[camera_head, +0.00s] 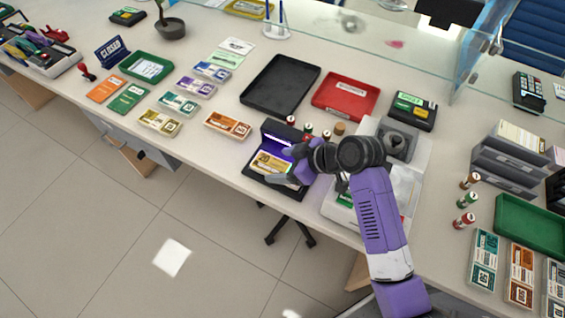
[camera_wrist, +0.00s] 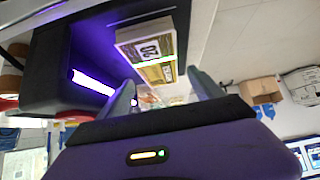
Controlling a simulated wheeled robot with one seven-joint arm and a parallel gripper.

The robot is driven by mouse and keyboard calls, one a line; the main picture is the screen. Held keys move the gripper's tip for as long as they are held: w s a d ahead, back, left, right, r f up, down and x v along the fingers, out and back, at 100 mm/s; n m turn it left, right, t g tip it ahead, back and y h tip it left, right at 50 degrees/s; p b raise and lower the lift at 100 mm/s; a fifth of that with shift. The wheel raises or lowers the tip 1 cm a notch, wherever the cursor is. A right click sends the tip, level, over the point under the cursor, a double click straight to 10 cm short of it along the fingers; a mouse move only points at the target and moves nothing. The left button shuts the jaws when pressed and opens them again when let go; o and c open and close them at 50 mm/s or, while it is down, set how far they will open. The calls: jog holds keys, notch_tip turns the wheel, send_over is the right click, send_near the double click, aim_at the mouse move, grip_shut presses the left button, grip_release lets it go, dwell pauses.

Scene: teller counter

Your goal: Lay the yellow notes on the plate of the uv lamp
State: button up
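The uv lamp (camera_head: 276,132) is a black box with a purple glow under its hood, near the counter's front edge. Its glowing tube (camera_wrist: 92,83) also shows in the wrist view. A bundle of yellow notes (camera_head: 268,162) appears to lie on the lamp's dark plate; the wrist view shows its banded side and a "20" (camera_wrist: 148,48). My gripper (camera_head: 291,179) is at the plate's front right. In the wrist view my gripper (camera_wrist: 163,80) has its fingers apart, with the notes just beyond the tips and nothing clearly held. The head view partly hides the fingers.
Another yellowish bundle (camera_head: 160,122) and an orange bundle (camera_head: 227,125) lie to the left. A black tray (camera_head: 281,85) and a red tray (camera_head: 345,97) stand behind the lamp. Small coin rolls (camera_head: 308,129) stand close behind my wrist. A grey machine (camera_head: 398,139) is to the right.

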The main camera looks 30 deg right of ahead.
jog(key=shift+f, duration=0.15)
jog(key=shift+r, duration=0.2)
jog(key=v, duration=1.2)
jog(key=shift+r, duration=0.5)
